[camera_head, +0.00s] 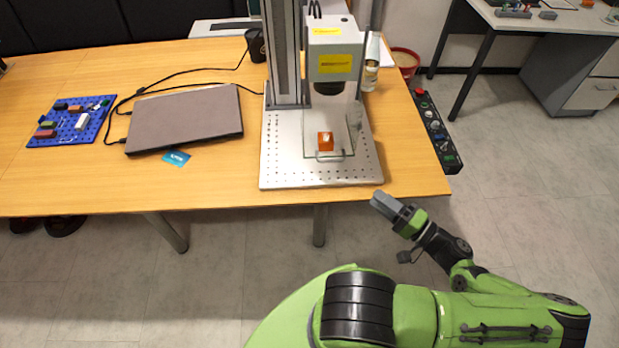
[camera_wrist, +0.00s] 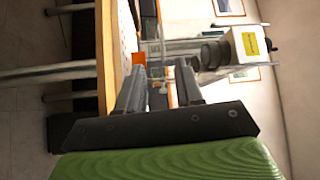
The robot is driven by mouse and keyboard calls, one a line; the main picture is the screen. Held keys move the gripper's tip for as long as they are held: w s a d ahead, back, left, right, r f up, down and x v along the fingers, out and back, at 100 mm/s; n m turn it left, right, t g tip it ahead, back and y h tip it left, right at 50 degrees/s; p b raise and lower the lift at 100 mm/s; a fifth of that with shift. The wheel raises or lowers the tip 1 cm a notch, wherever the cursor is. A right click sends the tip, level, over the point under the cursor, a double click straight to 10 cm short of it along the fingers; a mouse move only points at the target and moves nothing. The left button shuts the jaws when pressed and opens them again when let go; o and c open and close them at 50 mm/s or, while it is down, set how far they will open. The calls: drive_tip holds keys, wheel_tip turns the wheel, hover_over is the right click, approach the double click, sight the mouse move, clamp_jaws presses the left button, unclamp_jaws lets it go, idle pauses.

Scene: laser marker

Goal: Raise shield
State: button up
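The laser marker (camera_head: 333,60) stands on a perforated metal plate (camera_head: 280,172). Its clear shield (camera_head: 342,125) hangs below the marker head, with its lower edge close to the plate. A small handle (camera_head: 330,157) is at the shield's bottom front. An orange block (camera_head: 325,139) shows through the shield; an orange patch also shows in the wrist view (camera_wrist: 139,59). My gripper (camera_head: 381,200) is off the table's front edge, right of and nearer than the shield, touching nothing. In the wrist view my gripper (camera_wrist: 160,75) has its two fingers apart, with nothing held between them.
A control box with buttons (camera_head: 435,130) runs along the table's right edge. A closed laptop (camera_head: 185,117), a blue board (camera_head: 72,122) and a blue card (camera_head: 176,158) lie to the left. A bottle (camera_head: 371,75) stands behind.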

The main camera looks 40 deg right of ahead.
drive_tip(key=x, duration=1.5)
drive_tip(key=shift+w+d+r+b, duration=0.1)
drive_tip(key=shift+w+d+b, duration=0.15)
drive_tip(key=shift+w+b, duration=0.1)
clamp_jaws()
